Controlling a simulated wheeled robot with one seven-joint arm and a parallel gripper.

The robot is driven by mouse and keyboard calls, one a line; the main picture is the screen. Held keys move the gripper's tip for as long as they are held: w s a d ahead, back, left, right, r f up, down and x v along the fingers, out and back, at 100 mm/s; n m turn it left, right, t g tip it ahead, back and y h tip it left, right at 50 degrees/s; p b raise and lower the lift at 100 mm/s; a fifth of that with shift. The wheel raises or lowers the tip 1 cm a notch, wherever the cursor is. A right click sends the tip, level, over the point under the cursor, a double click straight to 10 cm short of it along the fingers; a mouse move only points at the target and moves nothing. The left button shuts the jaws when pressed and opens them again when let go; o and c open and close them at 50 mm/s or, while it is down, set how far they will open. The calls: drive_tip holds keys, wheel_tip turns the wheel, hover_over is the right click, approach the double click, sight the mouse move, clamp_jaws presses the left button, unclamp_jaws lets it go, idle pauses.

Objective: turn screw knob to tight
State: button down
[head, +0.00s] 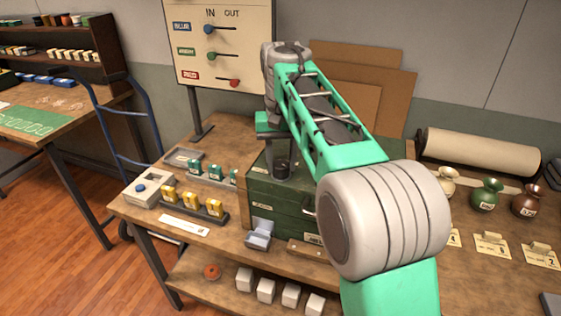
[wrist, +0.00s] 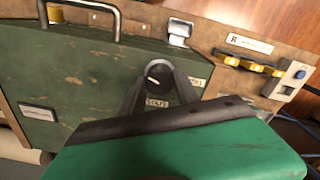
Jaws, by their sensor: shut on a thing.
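The screw knob (wrist: 158,74) is a dark round knob with a pale pointer line, on the green case (wrist: 80,75). My gripper (wrist: 160,80) comes down over it, with a dark finger on each side, shut on the knob. Small pale labels sit beside the knob, but their words are too small to read surely. In the head view my gripper (head: 282,168) stands on top of the green case (head: 268,192), and the knob is mostly hidden by the fingers and arm there.
Yellow blocks in a rack (head: 195,207) and a grey box with a blue button (head: 150,190) stand left of the case. An IN/OUT slider board (head: 220,45) stands behind. Small vases (head: 486,195) and a paper roll (head: 475,153) are at the right.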

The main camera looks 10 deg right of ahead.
drive_tip(key=m, duration=0.4)
drive_tip(key=shift+r+m, duration=0.1)
drive_tip(key=shift+m, duration=0.2)
drive_tip(key=m, duration=0.3)
drive_tip(key=shift+m, duration=0.3)
drive_tip(key=m, duration=0.4)
drive_tip(key=shift+m, duration=0.3)
drive_tip(key=m, duration=0.3)
drive_tip(key=shift+m+p, duration=0.3)
drive_tip(key=shift+p, duration=0.05)
drive_tip(key=m, duration=0.4)
drive_tip(key=shift+m, duration=0.3)
drive_tip(key=m+p, duration=0.1)
drive_tip(key=m, duration=0.2)
drive_tip(key=shift+m, duration=0.3)
drive_tip(key=m, duration=0.3)
drive_tip(key=shift+m+p, duration=0.6)
drive_tip(key=shift+m, duration=1.5)
